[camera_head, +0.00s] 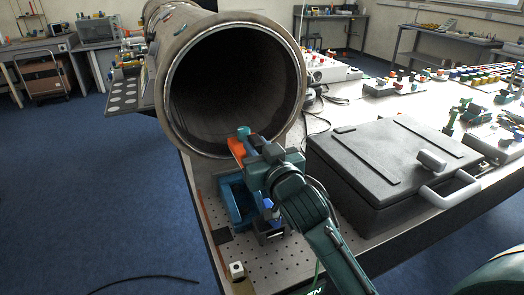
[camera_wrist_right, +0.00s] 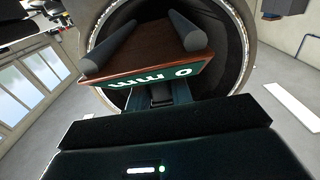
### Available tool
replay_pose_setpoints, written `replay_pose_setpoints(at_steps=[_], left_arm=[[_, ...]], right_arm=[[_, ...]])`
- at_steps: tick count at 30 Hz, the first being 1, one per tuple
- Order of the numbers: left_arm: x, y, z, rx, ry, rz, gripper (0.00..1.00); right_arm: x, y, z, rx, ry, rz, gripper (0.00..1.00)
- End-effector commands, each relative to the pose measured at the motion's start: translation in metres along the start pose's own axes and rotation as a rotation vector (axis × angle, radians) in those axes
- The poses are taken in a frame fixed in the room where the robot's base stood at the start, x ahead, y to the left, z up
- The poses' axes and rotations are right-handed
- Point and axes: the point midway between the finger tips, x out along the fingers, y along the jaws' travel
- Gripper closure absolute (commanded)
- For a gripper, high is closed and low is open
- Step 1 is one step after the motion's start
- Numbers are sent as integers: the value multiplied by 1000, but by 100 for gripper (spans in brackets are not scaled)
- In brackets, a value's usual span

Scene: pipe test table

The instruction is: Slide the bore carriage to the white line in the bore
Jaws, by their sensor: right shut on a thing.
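The large grey pipe (camera_head: 177,134) lies on the table with its dark bore (camera_head: 225,80) facing me. My right gripper (camera_head: 251,150) is at the lower front rim of the bore, shut on the bore carriage. Around the jaws in the head view I see an orange part (camera_head: 236,148) and a teal knob. How the jaws grip is mostly hidden. No white line is visible in the dark bore. My left gripper is out of view.
A blue cradle (camera_head: 232,203) stands on the perforated plate (camera_head: 212,185) below the pipe mouth. A black case (camera_head: 385,165) with a grey handle stands close to the right of my right arm.

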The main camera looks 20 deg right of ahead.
Motion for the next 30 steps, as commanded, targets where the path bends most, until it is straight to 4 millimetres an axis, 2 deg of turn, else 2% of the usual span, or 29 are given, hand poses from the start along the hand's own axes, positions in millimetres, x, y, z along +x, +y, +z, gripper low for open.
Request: replay_pose_setpoints(at_steps=[30], left_arm=[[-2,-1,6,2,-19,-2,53]], right_arm=[[82,0,-1,1,2,0,100]])
